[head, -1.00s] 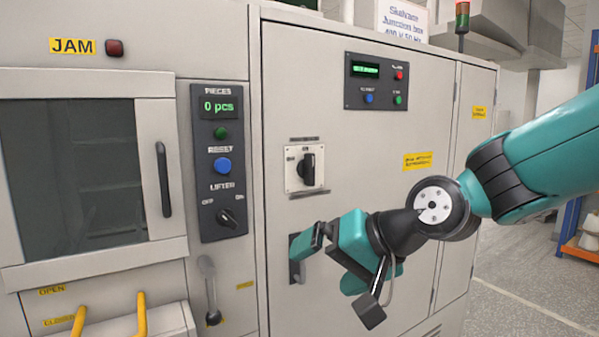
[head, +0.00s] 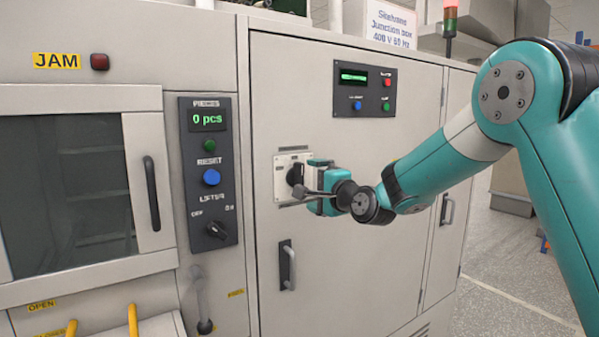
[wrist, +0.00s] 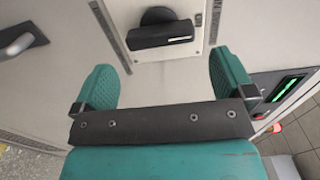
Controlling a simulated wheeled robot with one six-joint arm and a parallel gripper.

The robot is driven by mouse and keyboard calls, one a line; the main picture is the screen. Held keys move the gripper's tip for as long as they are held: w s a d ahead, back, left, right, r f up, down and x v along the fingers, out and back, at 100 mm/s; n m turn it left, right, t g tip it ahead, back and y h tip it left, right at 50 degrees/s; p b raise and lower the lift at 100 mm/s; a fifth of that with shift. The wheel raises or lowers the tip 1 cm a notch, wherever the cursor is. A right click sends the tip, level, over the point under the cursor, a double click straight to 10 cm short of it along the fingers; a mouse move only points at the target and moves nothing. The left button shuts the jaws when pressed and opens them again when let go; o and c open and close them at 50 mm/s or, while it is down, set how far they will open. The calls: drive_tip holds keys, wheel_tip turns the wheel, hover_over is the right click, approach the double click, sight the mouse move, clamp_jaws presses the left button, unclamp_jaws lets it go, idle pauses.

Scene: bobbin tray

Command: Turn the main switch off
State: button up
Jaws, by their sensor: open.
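The main switch (head: 296,174) is a black rotary handle on a pale square plate (head: 282,190) on the grey cabinet door. My gripper (head: 310,180) is in front of it, at its right side, and hides part of the plate in the head view. In the wrist view the switch handle (wrist: 160,34) lies beyond and between my two teal fingers (wrist: 168,82), which are spread apart with nothing between them. The handle appears apart from the fingers.
A door handle (head: 287,265) sits below the switch. A small control panel (head: 364,89) with a green display is above right. A dark panel (head: 209,170) with buttons and a lifter knob stands to the left.

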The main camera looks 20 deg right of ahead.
sight(302, 180)
drive_tip(key=p+x, duration=0.2)
drive_tip(key=x, duration=0.5)
drive_tip(key=c, duration=0.6)
drive_tip(key=shift+f, duration=0.1)
drive_tip(key=shift+c, duration=0.2)
